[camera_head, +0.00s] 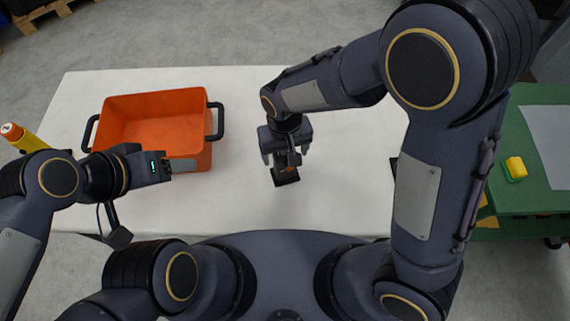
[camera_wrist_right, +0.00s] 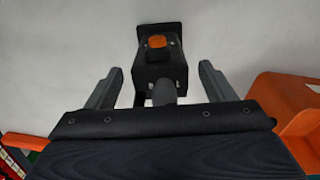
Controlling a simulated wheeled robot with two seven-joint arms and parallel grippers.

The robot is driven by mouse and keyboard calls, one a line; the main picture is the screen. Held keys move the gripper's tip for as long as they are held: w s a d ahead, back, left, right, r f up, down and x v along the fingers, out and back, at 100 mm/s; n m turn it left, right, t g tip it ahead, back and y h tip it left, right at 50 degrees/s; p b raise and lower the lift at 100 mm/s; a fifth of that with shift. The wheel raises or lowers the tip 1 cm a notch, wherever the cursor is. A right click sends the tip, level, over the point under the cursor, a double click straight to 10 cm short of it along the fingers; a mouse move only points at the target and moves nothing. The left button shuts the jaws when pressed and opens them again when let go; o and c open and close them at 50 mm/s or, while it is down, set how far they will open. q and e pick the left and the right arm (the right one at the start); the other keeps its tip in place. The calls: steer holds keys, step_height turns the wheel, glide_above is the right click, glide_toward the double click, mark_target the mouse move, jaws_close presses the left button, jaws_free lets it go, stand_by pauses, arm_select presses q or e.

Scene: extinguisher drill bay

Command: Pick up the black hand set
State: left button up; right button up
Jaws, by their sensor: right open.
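The black hand set (camera_head: 286,177) is on the white table, below my right gripper (camera_head: 282,160), which partly covers it in the head view. In the right wrist view the hand set (camera_wrist_right: 159,70) is a black body with an orange button on it and a wider black end. There my right gripper (camera_wrist_right: 158,86) is open, with one finger on each side of the hand set and a gap on both sides. My left gripper (camera_head: 167,168) is near the front of the orange crate, away from the hand set; its jaws are too small to read.
The orange crate (camera_head: 190,163) with black side handles stands on the white table (camera_head: 235,205) to the left; its edge shows in the right wrist view (camera_wrist_right: 290,105). A yellow object (camera_head: 22,139) is at far left. A green bench (camera_head: 540,200) with a yellow-green block (camera_head: 515,167) is right.

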steer(key=shift+f, duration=0.55)
jaws_close()
